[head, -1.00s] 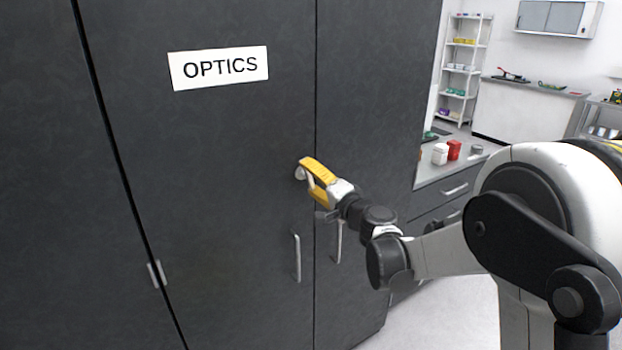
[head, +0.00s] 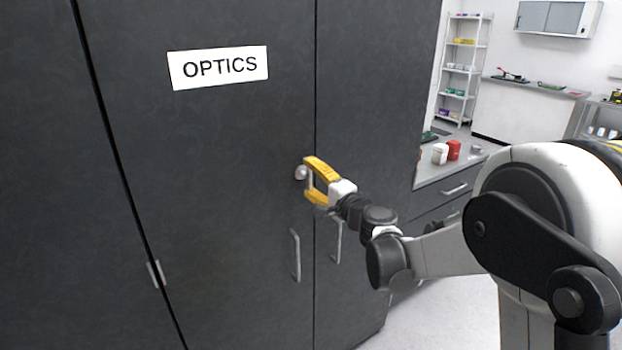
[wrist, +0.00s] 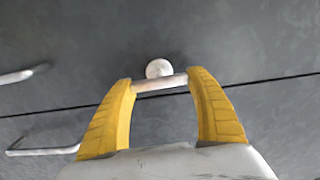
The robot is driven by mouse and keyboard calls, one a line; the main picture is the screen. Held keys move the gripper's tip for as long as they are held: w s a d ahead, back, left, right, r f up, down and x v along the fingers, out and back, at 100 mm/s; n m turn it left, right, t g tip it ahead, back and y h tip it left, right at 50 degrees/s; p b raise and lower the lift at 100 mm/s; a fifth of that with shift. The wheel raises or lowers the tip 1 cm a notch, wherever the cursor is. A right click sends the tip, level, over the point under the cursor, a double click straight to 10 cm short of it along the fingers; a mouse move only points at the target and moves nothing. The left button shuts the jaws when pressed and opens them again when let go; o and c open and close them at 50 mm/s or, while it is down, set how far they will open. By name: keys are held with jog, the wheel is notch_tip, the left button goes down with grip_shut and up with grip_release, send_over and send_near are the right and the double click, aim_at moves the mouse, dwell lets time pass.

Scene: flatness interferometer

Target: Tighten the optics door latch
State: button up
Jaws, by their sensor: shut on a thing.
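The optics door (head: 220,140) is dark grey and closed, with a white OPTICS sign (head: 218,67). Its latch is a pale round hub (head: 300,172) with a short light bar beside the door seam. My gripper (head: 309,181) has yellow fingers, one above the other, shut on the two ends of the bar. In the wrist view, the latch bar (wrist: 160,84) spans between the fingertips of my gripper (wrist: 161,86), with the round hub (wrist: 159,68) just beyond it. The exact contact at the fingertips is small in the head view.
Two vertical door handles, the left one (head: 296,255) and the right one (head: 337,242), sit below the latch. A counter with drawers (head: 455,188) stands right of the cabinet, carrying a red container (head: 453,150) and a white one (head: 439,154). Floor shows at lower right.

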jog(key=o, duration=1.2)
jog(key=v, duration=1.2)
jog(key=s+d+f+n+g+h, duration=0.25)
jog(key=s+n+g, duration=0.35)
jog(key=s, duration=0.9)
jog(key=s+d+f+n+h, duration=0.1)
jog(key=s+d+h, duration=0.1)
jog(key=s+d, duration=0.2)
jog(key=s+d+f+n+g+h, duration=0.1)
jog(key=s+d+f+n+h, duration=0.1)
jog(key=s+d+h, duration=0.1)
jog(key=s+d+f+n+h, duration=0.1)
jog(key=s+d+f+h, duration=0.1)
jog(key=s+d, duration=0.3)
jog(key=shift+s+f+n+g+h, duration=0.1)
jog(key=shift+s+n+g+h, duration=0.1)
jog(key=shift+s, duration=0.35)
jog(key=shift+s+f+n+g+h, duration=0.1)
jog(key=shift+s+f+n+g, duration=0.1)
jog(key=shift+s, duration=0.35)
